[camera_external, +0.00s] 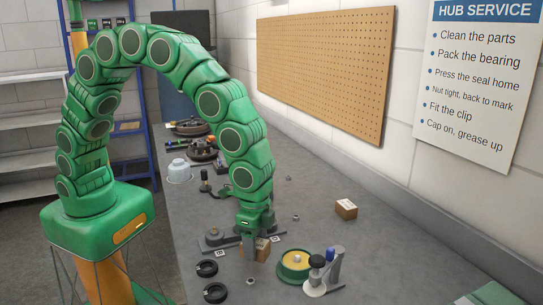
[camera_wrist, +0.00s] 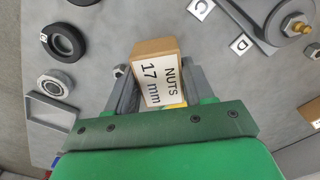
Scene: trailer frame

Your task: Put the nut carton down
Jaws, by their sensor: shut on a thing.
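The nut carton (camera_wrist: 156,48) is a small brown box with a white label reading "NUTS 17 mm". It sits between the two fingers of my gripper (camera_wrist: 155,88) in the wrist view. In the external view my gripper (camera_external: 254,240) points down at the bench, shut on the carton (camera_external: 262,250). The fingers and green wrist cover part of the carton there. I cannot tell whether its underside touches the bench.
The grey bench (camera_external: 330,225) has free room right of my gripper. Another small carton (camera_external: 346,209) stands there. A green-rimmed tub (camera_external: 295,265) is close by on the right. Black rings (camera_external: 207,268) and a nut (camera_external: 250,282) lie at the front left.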

